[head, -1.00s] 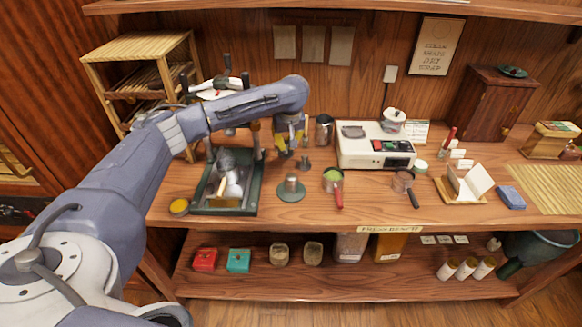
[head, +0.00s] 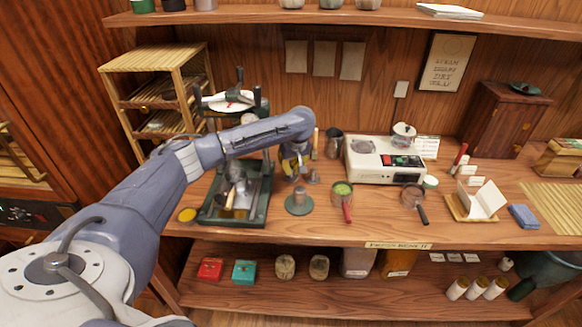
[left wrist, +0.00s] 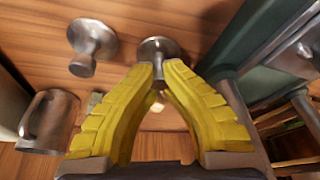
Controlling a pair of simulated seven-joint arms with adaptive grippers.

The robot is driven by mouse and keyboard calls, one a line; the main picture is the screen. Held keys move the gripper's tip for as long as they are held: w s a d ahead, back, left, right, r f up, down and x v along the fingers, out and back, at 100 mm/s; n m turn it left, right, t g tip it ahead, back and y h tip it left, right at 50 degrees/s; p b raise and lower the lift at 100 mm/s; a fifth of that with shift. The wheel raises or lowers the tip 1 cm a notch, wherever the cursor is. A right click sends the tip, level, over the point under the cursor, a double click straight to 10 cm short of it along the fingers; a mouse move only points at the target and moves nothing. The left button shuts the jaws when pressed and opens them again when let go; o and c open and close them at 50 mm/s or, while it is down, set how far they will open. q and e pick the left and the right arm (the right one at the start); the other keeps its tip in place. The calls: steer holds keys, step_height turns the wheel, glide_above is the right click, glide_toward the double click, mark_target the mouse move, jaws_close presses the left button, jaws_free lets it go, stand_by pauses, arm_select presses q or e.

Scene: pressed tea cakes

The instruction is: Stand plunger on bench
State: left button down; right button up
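The plunger (left wrist: 158,47), a metal piece with a round disc and a narrow stem, is between the yellow fingertips of my left gripper (left wrist: 160,68). The fingertips close on its stem, and the disc is at the far end, over or on the wooden bench (head: 385,215); I cannot tell if it touches. In the head view my left gripper (head: 292,172) points down just right of the press tray and mostly hides the plunger. A similar metal piece (head: 313,177) stands close by on the bench; it also shows in the left wrist view (left wrist: 90,44). My right gripper is out of view.
A green press tray (head: 232,221) is left of the gripper. A round green base with a metal cylinder (head: 299,201) stands in front. A metal jug (head: 333,143) and a white appliance (head: 385,160) are behind and right. Two handled strainers (head: 343,190) (head: 414,193) lie farther right.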

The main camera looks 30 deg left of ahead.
arm_select(q)
steer(key=shift+f, duration=0.1)
steer(key=c, duration=1.6)
jaws_free()
steer(key=shift+o, duration=0.2)
steer(key=v, duration=1.2)
